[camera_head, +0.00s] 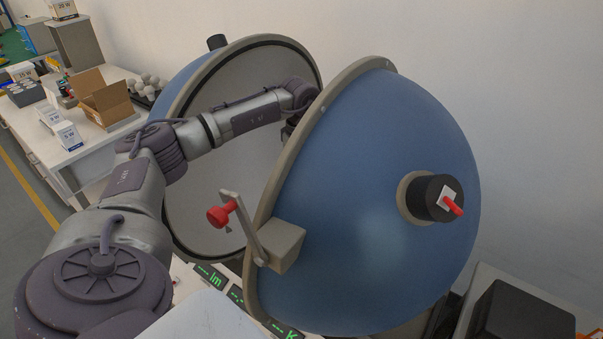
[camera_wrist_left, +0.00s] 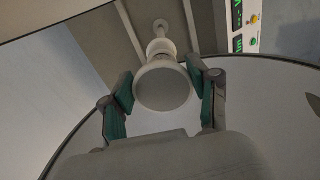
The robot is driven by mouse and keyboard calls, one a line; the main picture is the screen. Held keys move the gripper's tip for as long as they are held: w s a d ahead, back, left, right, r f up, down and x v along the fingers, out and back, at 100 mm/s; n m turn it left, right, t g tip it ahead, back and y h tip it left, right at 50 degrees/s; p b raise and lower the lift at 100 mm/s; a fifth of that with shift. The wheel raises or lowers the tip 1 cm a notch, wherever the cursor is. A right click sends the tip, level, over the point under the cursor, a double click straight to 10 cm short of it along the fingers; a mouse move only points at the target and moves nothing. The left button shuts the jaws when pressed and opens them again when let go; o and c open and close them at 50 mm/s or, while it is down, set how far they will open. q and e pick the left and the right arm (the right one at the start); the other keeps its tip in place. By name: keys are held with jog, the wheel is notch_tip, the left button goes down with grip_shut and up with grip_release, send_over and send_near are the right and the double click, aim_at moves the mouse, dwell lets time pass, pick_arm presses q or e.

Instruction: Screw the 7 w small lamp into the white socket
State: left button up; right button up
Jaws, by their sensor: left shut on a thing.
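A white lamp (camera_wrist_left: 163,88) with a round, pale face sits between the green-padded fingers of my left gripper (camera_wrist_left: 163,92) in the left wrist view. The gripper is shut on its sides. A white socket (camera_wrist_left: 161,46) on a thin post stands in line beyond the lamp; I cannot tell whether the lamp's base is threaded into it. In the head view my left arm reaches between the two halves of an open blue sphere, and the near half (camera_head: 375,200) hides the gripper, lamp and socket. My right gripper is not in view.
The far sphere half (camera_head: 215,150) stands close behind my arm. A red-knobbed latch (camera_head: 222,213) sticks out from the near rim. Green displays (camera_head: 210,276) lie below. A white table (camera_head: 85,150) at left holds an open carton (camera_head: 105,98), small boxes and several bulbs (camera_head: 148,82).

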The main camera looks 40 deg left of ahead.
pick_arm(q)
jog(key=m, duration=0.4)
jog(key=m+b, duration=0.1)
jog(key=m, duration=0.2)
jog(key=shift+s+a+f, duration=0.1)
jog(key=shift+s+a, duration=0.1)
jog(key=shift+s, duration=0.15)
jog(key=m, duration=0.5)
jog(key=shift+s+m, duration=0.15)
jog(key=shift+m, duration=0.15)
jog(key=o, duration=1)
jog(key=shift+o, duration=0.2)
